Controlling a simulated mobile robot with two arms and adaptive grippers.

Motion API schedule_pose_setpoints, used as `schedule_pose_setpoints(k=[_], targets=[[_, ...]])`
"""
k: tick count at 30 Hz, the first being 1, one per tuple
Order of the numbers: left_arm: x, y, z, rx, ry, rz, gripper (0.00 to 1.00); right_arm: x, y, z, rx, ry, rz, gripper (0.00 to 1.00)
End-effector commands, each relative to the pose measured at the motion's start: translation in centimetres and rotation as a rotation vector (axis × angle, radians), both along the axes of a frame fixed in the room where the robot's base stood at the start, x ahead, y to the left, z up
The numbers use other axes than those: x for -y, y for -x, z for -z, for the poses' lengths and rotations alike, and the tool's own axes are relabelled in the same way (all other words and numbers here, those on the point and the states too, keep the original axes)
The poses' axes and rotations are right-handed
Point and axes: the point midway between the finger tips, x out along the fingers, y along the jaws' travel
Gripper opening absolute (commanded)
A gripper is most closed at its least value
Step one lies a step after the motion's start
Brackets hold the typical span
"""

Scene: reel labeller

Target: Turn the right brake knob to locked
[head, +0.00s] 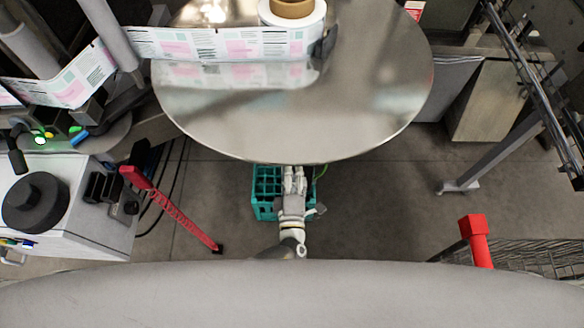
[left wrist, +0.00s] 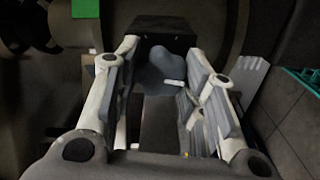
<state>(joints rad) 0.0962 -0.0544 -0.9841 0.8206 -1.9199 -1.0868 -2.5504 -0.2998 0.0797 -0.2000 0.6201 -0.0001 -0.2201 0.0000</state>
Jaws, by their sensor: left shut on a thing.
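A grey lobed brake knob (left wrist: 165,68) with a white mark on it shows in the left wrist view, in front of a black block. My left gripper (left wrist: 163,88) has its fingers on both sides of the knob and is shut on it. In the head view my left gripper (head: 294,176) reaches under the front edge of the big round metal disc (head: 370,110). The disc hides the knob there. The knob's lock markings cannot be read. My right gripper is not in view.
A teal crate (head: 263,209) stands on the floor below my left gripper. A label roll (head: 291,12) sits on the disc with its web running left. A red-capped post (head: 474,226) and wire basket are at right.

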Motion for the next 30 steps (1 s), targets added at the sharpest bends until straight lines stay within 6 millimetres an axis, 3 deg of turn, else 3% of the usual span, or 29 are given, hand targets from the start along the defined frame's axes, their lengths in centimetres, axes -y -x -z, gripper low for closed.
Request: schedule_pose_setpoints(k=[15, 30], targets=[[-0.1, 0.1, 0.1, -0.005, -0.391, 0.000, 0.14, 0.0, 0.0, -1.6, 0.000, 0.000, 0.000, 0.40], [-0.1, 0.1, 0.2, -0.005, -0.495, 0.001, 0.14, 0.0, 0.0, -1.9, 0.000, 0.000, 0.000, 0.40]])
